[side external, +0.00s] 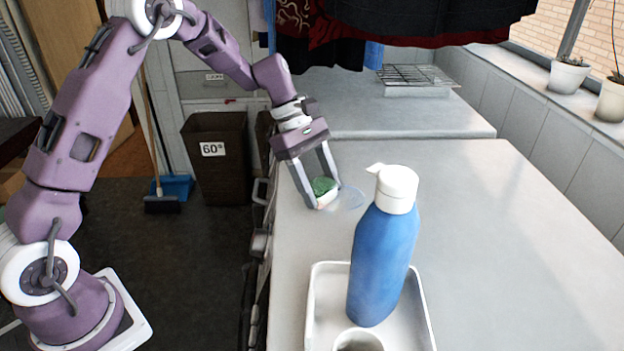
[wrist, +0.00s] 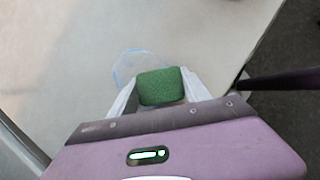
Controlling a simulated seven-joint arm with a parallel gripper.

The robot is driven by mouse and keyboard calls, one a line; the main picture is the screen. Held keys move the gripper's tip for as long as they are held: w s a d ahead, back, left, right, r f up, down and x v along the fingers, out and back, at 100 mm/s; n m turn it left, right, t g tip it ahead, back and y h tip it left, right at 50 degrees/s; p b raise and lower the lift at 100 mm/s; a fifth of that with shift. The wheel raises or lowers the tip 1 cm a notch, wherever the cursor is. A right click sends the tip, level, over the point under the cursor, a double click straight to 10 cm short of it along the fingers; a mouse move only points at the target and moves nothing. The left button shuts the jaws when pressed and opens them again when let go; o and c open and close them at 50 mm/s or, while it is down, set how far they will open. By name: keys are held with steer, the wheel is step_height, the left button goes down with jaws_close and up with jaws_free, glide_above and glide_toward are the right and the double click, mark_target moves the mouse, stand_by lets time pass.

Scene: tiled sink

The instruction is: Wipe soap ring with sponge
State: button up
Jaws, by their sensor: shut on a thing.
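My gripper (side external: 326,192) is shut on a green sponge (side external: 323,186) with a pale lower part. It holds the sponge low at the left edge of the grey counter; I cannot tell for sure whether it touches the surface. In the wrist view the sponge (wrist: 161,86) sits between the two light fingers. A faint bluish soap ring (side external: 352,197) lies on the counter just right of the sponge. In the wrist view the ring (wrist: 122,68) shows beyond and to the left of the sponge, which hides part of it.
A blue bottle (side external: 381,262) with a white pump top stands in a white tray (side external: 421,310) at the front, beside a small cup (side external: 358,341). A wire rack (side external: 417,77) is at the back. Dark clothes (side external: 390,22) hang above. The counter's right side (side external: 500,230) is clear.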

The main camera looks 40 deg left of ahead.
mark_target(362, 196)
steer(key=shift+w+d, duration=3.05)
steer(key=shift+d, duration=0.05)
steer(key=shift+s+a, duration=3.8)
steer(key=shift+w+d, duration=0.1)
steer(key=shift+w, duration=0.5)
steer(key=shift+w+d, duration=3.45)
steer(key=shift+w, duration=0.05)
steer(key=shift+s+a, duration=3.7)
steer(key=shift+s+a+r, duration=0.1)
steer(key=shift+r, duration=4)
